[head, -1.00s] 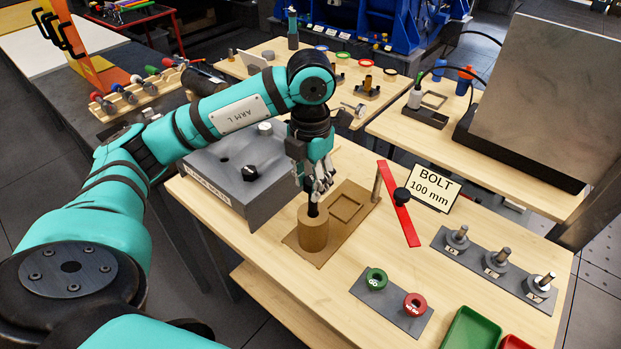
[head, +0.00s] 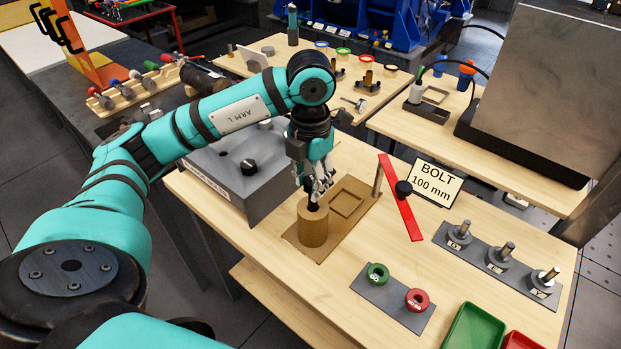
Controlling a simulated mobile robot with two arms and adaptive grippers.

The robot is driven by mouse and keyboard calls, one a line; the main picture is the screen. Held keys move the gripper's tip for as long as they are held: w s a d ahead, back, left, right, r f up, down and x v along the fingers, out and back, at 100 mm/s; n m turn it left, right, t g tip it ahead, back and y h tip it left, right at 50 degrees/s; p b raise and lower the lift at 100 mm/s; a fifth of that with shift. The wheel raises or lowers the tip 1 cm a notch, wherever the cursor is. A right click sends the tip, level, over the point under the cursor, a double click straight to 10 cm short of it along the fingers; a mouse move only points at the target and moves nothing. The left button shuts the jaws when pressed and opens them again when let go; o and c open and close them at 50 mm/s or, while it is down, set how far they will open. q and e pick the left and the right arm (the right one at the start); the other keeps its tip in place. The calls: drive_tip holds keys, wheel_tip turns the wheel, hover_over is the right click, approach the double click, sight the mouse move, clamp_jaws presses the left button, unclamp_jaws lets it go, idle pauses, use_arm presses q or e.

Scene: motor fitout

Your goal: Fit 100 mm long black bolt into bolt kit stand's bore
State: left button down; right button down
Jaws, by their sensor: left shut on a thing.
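The bolt kit stand is a brown board (head: 352,224) on the near table, with a round brown post (head: 313,229) at its front and a square recess behind. My left gripper (head: 317,188) is just above the post, pointing down, its fingers shut on the black bolt (head: 313,207). Only a short dark piece of the bolt shows between the fingertips and the post top. The bolt looks upright and in line with the post. The bore is hidden, so I cannot tell how deep the bolt sits. My right gripper is not in view.
A grey block (head: 247,178) stands left of the stand. A thin metal pin (head: 377,180), a red bar (head: 399,200) and a "BOLT 100 mm" sign (head: 437,183) are to the right. Green and red rings and a grey bolt rack (head: 497,264) lie nearer the front right.

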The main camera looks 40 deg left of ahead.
use_arm(q)
drive_tip(key=shift+f+b, duration=2.55)
drive_tip(key=shift+f, duration=0.45)
idle(0.3)
drive_tip(key=c, duration=0.8)
unclamp_jaws()
drive_tip(key=shift+r, duration=0.1)
wheel_tip(320, 180, up, 12)
drive_tip(key=shift+f, duration=0.1)
idle(0.4)
